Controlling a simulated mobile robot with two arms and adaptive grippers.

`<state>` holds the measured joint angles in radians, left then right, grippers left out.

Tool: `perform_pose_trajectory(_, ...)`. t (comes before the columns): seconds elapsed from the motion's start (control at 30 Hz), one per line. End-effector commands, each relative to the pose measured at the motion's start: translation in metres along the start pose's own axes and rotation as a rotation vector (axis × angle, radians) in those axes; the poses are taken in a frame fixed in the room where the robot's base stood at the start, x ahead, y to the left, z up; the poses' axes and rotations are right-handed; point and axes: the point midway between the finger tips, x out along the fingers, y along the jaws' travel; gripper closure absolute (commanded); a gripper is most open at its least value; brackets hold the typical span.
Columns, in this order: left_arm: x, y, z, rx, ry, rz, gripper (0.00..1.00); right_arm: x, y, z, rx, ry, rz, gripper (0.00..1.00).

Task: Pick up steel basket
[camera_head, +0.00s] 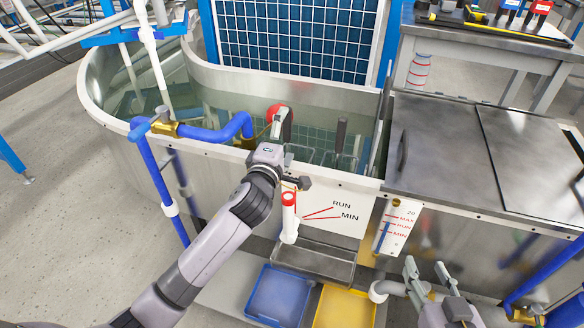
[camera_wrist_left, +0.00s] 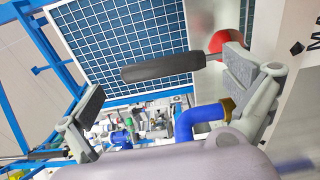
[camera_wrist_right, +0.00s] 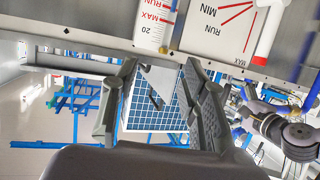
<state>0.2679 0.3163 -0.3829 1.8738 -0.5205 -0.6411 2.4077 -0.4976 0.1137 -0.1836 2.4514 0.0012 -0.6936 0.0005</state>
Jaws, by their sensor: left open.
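The steel basket (camera_head: 318,156) shows as thin wire inside the tank, partly hidden behind the tank's front wall and my left gripper. A dark upright handle (camera_head: 340,136) rises at its right. My left gripper (camera_head: 280,128) is open at the tank's front rim, left of that handle. In the left wrist view a black handle grip (camera_wrist_left: 163,67) lies across the space between the spread fingers; I cannot tell if they touch it. My right gripper (camera_head: 428,272) is open and empty, low in front of the tank's right part. It also shows in the right wrist view (camera_wrist_right: 160,95).
The steel tank (camera_head: 120,140) has a blue pipe (camera_head: 215,130) over its rim and a red ball (camera_head: 275,112) near my left gripper. A steel lid (camera_head: 437,150) covers its right part. Blue (camera_head: 280,296) and yellow (camera_head: 345,308) trays sit below the front.

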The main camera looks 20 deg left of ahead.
Motion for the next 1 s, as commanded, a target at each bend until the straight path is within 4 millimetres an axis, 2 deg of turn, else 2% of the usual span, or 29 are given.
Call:
perform_pose_trajectory(0.1,0.017,-0.001,0.000,0.004,0.001,0.002,0.00,0.002,-0.002,-0.011,0.000,0.066,-0.004,0.60)
perform_pose_trajectory(0.2,0.023,-0.001,0.000,0.003,0.001,0.000,0.00,0.002,-0.002,-0.017,0.001,0.095,-0.005,0.60)
perform_pose_trajectory(0.47,0.025,-0.001,0.000,0.001,0.000,0.000,0.00,0.002,-0.003,-0.019,0.001,0.103,-0.006,0.60)
perform_pose_trajectory(1.0,0.024,-0.001,0.001,0.001,0.000,0.000,0.36,0.002,-0.003,-0.019,0.000,0.101,-0.005,0.60)
